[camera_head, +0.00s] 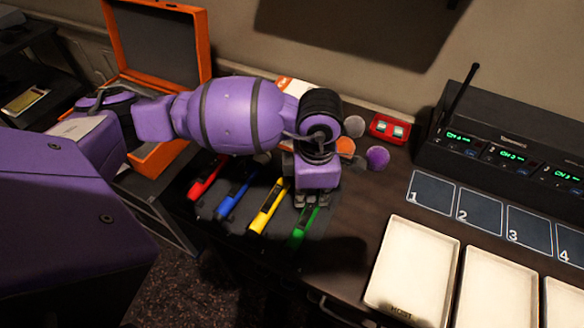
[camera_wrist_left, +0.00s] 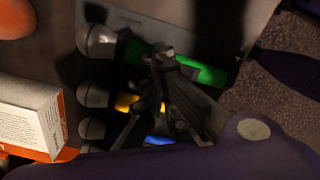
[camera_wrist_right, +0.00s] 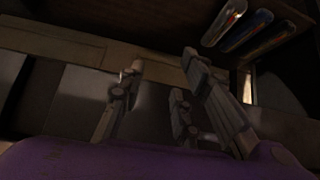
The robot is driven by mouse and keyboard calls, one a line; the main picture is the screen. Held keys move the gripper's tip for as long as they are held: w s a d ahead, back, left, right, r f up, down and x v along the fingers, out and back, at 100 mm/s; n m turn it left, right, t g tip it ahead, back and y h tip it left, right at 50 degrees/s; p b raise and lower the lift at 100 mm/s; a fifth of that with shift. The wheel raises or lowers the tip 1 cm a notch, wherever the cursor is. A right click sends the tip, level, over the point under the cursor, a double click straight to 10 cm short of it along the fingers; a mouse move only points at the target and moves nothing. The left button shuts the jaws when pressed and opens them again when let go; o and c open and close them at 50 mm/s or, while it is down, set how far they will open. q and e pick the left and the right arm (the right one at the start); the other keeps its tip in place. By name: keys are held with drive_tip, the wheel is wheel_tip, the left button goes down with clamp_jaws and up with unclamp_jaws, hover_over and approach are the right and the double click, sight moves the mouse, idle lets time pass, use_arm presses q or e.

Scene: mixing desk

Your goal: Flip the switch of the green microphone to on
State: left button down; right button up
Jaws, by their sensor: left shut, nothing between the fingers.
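The green microphone (camera_head: 303,226) lies at the right end of a row of microphones on the desk. Its green handle (camera_wrist_left: 205,72) and grey mesh head (camera_wrist_left: 95,41) show in the left wrist view. My left gripper (camera_head: 309,201) is shut and empty, right over the green handle. Its fingertips (camera_wrist_left: 160,55) cover the middle of that handle, so the switch is hidden, and I cannot tell whether they touch. My right gripper (camera_wrist_right: 163,75) has its fingers apart with nothing between them; it is away from the microphones.
Beside it lie a yellow (camera_head: 267,210), a blue (camera_head: 235,197) and a red microphone (camera_head: 206,177). A receiver (camera_head: 500,158) with an antenna stands at the back right. White trays (camera_head: 411,270) and numbered pads lie in front of it. An open orange case (camera_head: 204,45) stands at the back left.

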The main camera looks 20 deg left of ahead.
sight(311, 207)
use_arm(q)
drive_tip(key=shift+f, duration=0.3)
use_arm(e)
drive_tip(key=shift+s+a+f, duration=0.1)
drive_tip(key=shift+f, duration=0.1)
